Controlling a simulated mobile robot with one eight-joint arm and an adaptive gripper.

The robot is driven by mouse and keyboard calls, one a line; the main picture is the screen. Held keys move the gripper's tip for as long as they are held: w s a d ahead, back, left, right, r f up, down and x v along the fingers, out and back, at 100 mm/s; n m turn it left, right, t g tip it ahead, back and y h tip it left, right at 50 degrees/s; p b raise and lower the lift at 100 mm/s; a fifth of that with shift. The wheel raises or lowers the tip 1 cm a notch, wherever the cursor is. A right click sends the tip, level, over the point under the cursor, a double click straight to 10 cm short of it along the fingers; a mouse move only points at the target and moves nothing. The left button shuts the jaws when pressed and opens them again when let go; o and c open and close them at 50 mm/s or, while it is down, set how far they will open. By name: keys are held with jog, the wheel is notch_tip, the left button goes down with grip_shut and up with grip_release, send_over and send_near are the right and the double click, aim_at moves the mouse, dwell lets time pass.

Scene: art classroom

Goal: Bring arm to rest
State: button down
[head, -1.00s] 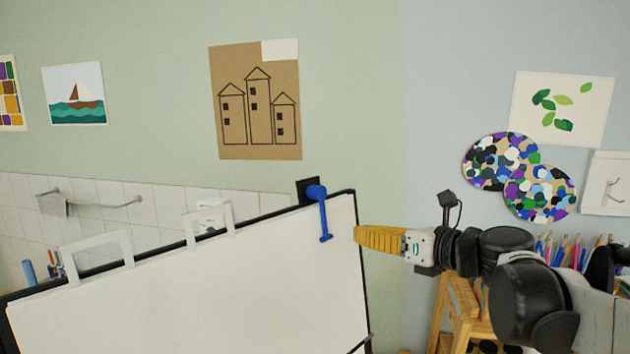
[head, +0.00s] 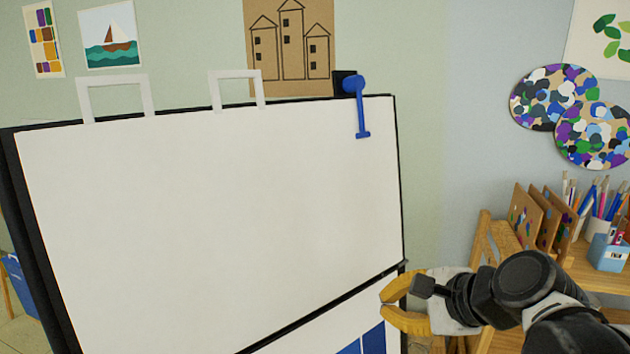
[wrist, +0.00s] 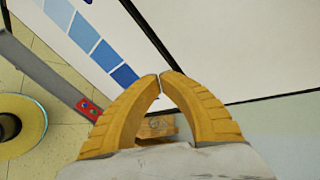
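My arm reaches in from the lower right of the head view. My gripper (head: 384,304) has two yellow curved fingers and points left, near the lower right edge of the whiteboard (head: 210,210). In the wrist view, the tips of my gripper (wrist: 160,75) meet or nearly meet, with nothing between them. A small gap shows behind the tips, between the curved fingers. I cannot tell whether the gripper touches the board.
A wooden rack with folders (head: 535,215) and pencil cups (head: 600,230) stands at the right, close to my arm. A blue hook (head: 358,105) hangs on the board's top edge. In the wrist view, a round yellow-rimmed object (wrist: 36,118) is on the left.

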jog(key=s+d+f+n+h+b, duration=0.2)
jog(key=f+n+b, duration=0.3)
jog(key=f, duration=0.4)
jog(key=s+d+f+n+g+h+b, duration=0.1)
jog(key=s+d+f+n+b, duration=0.1)
jog(key=s+f+n+b, duration=0.3)
jog(key=s+d+f+n+h+b, duration=0.2)
jog(key=f+n+b, duration=0.4)
jog(key=f, duration=0.7)
jog(key=shift+s+f+h, duration=0.3)
jog(key=shift+s+f, duration=0.05)
jog(key=shift+s, duration=0.4)
